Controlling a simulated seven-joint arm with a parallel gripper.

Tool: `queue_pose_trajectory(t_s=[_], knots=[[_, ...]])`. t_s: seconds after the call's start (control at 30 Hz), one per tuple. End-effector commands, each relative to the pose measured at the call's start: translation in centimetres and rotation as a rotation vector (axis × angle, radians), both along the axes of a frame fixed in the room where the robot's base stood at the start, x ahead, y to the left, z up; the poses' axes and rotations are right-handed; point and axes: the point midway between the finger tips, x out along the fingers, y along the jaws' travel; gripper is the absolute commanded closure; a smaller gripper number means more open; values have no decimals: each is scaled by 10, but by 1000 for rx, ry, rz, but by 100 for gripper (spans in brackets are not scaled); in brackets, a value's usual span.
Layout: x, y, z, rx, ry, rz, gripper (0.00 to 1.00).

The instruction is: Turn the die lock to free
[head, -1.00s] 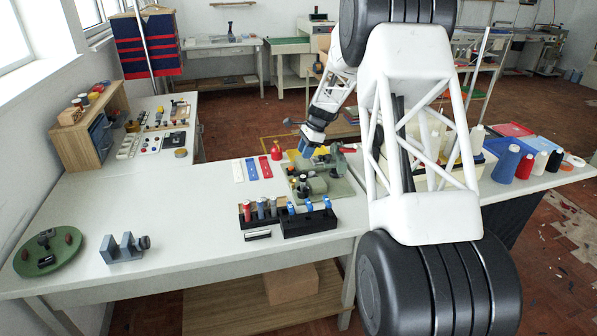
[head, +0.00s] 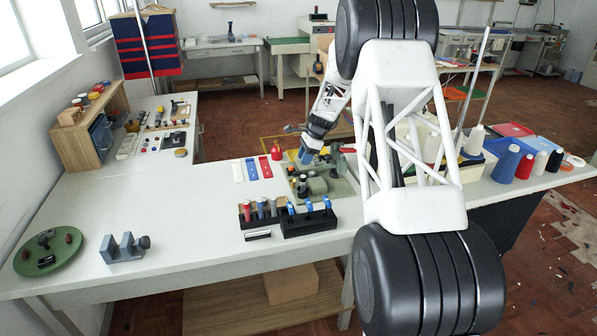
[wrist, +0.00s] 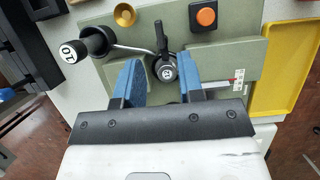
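The grey-green machine (wrist: 232,52) sits on the bench, and it also shows in the head view (head: 342,188). In the wrist view, a round knob (wrist: 166,72) with a white marked cap and an upright black lever (wrist: 161,38) stands on it. I cannot tell for sure whether this is the die lock. My gripper (wrist: 160,68) has its two blue fingers apart, one on each side of the knob. Contact is not clear. In the head view, my gripper (head: 306,156) is over the machine, its fingertips hard to make out.
Beside the knob are a black handle with a white marked end (wrist: 70,51), a brass cup (wrist: 124,14) and an orange button (wrist: 206,17). A yellow tray (wrist: 285,75) lies at the right. Black racks (head: 308,222) stand in front.

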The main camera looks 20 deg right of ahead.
Motion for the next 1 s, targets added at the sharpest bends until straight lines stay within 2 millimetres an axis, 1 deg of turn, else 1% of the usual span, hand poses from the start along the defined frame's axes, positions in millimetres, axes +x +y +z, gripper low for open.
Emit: queue_pose_trajectory(t_s=[0.3,0.5,0.7,0.97,1.0], knots=[[0,15,-34,0,1,2,65],[0,22,-52,0,0,2,65],[0,25,-59,0,1,1,65],[0,25,-59,0,0,1,65],[0,25,-59,0,0,1,71]])
